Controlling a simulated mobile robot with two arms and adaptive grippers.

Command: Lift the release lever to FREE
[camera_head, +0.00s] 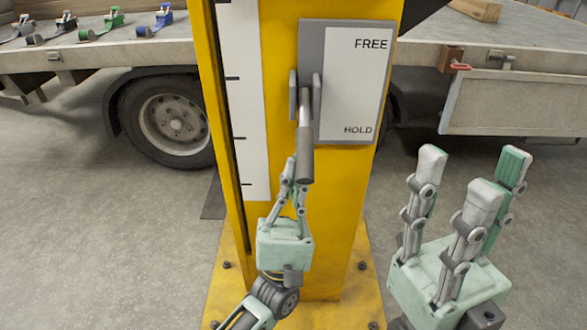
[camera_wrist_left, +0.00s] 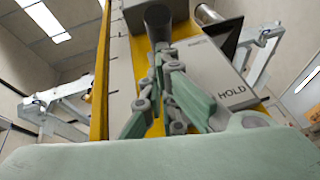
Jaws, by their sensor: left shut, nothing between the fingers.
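The release lever (camera_head: 305,150) is a grey bar with a thicker dark grip, hanging down from brackets on the yellow post. It lies beside a white plate (camera_head: 355,85) marked FREE at the top and HOLD at the bottom, and its grip hangs below the HOLD mark. My left gripper (camera_head: 294,172) is shut and empty, with its fingertips close beside the grip's lower left; I cannot tell whether they touch. In the left wrist view the grip's dark round end (camera_wrist_left: 158,15) shows just beyond the fingers (camera_wrist_left: 166,58). My right gripper (camera_head: 472,175) is open and empty at the right.
The yellow post (camera_head: 340,220) stands on a bolted base plate. A white scale strip (camera_head: 243,100) runs down its left face. Behind is a flatbed trailer (camera_head: 85,55) with a wheel (camera_head: 170,115) and several ratchet straps. The floor beside the post is clear.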

